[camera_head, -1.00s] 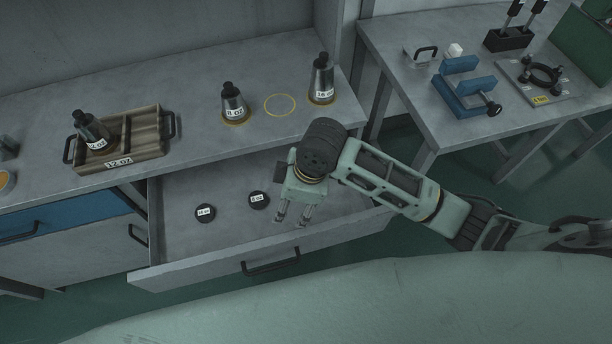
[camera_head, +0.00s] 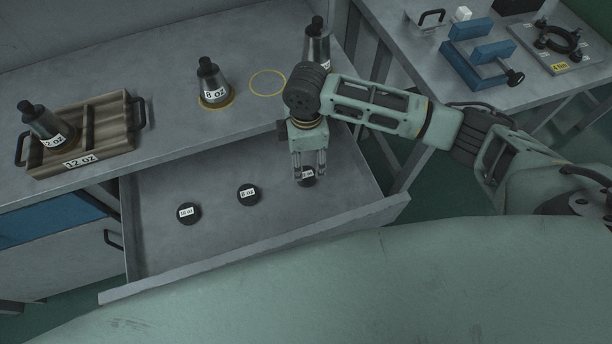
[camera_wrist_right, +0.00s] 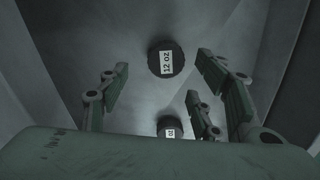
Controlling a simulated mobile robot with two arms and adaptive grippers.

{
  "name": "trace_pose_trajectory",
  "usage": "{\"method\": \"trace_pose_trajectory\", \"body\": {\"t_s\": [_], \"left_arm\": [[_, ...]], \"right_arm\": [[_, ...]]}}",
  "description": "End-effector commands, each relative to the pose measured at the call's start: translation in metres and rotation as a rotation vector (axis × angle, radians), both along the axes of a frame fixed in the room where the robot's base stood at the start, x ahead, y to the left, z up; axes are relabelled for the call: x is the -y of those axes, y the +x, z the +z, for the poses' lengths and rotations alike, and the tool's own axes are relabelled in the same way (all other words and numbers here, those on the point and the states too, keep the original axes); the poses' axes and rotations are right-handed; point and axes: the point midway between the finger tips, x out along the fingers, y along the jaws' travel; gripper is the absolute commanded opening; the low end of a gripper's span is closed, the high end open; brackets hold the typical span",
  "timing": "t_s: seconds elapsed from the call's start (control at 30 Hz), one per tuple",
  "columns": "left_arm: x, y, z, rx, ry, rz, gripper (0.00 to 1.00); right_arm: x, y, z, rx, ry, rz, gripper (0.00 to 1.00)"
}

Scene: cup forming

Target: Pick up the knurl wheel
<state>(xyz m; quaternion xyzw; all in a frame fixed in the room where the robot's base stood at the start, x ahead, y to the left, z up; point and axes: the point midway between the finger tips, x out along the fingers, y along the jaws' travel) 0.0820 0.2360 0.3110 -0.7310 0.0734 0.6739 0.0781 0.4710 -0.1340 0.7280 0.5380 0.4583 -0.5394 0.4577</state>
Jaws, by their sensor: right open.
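Three black knurl wheels lie in the open drawer. The left wheel (camera_head: 188,213) and the middle wheel (camera_head: 248,194), which reads 8 oz, are clear of the gripper. The right wheel (camera_head: 308,180) is partly hidden by my right gripper (camera_head: 309,168). In the right wrist view a wheel labelled 12 oz (camera_wrist_right: 166,62) lies ahead of the open, empty fingers, apart from them. Another wheel (camera_wrist_right: 170,126) shows lower between the fingers. My left gripper is not in view.
The drawer's front wall (camera_head: 260,255) and the worktop edge bound the drawer. On the worktop stand a wooden tray (camera_head: 110,118) with a 12 oz metal cone and an 8 oz cone (camera_head: 212,86). A side table at right holds a blue fixture (camera_head: 475,58).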

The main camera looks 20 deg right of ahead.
Motion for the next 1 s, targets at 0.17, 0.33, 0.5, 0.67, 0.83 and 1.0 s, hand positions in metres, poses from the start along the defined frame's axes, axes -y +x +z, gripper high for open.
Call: {"method": "trace_pose_trajectory", "body": {"t_s": [0.17, 0.33, 0.5, 0.67, 0.83, 1.0], "left_arm": [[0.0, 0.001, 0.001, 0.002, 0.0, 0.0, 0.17], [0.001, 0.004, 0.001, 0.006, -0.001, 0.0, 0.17], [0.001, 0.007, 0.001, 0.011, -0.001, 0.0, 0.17], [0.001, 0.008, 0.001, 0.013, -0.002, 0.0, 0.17], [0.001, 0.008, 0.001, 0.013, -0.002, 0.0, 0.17], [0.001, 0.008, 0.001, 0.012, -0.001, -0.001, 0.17]], "right_arm": [[-0.002, -0.003, -0.021, -0.003, -0.001, 0.0, 0.59], [-0.004, -0.005, -0.047, -0.001, 0.0, -0.001, 0.59], [-0.003, -0.005, -0.057, 0.001, 0.0, 0.001, 0.59], [-0.003, -0.005, -0.057, 0.002, 0.0, 0.001, 0.59], [-0.003, -0.005, -0.057, 0.001, 0.0, 0.001, 0.47], [-0.003, -0.005, -0.057, 0.001, 0.0, 0.0, 0.32]]}}
